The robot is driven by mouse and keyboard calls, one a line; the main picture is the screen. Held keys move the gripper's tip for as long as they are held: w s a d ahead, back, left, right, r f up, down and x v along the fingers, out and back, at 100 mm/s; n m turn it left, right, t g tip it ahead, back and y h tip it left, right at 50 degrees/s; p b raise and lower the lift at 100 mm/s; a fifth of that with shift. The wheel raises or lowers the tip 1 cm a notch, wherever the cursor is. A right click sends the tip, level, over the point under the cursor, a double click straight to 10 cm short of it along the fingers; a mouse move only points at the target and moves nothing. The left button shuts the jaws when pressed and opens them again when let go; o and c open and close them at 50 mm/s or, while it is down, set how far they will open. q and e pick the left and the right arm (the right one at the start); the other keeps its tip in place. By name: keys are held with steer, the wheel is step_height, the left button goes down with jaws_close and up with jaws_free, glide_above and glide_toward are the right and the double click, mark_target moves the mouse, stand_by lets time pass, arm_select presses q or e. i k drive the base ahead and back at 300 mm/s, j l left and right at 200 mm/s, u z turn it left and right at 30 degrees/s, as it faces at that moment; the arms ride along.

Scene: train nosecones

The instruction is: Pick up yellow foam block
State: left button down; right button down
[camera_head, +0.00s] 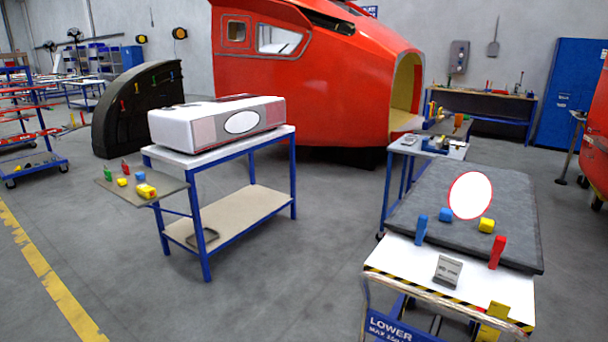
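Several yellow pieces are in view, and I cannot tell which is the foam block. Another yellow piece (498,310) is at the front edge of the right-hand table. Neither of my grippers is in view.
The left cart (205,161) carries a white box-shaped part (180,127). A red train nosecone (330,90) stands behind. Open floor (300,270) lies between cart and table.

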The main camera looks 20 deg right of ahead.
mark_target(486, 225)
steer(key=z, duration=1.6)
steer(key=i+l+u, duration=0.15)
steer(key=i+l, duration=0.2)
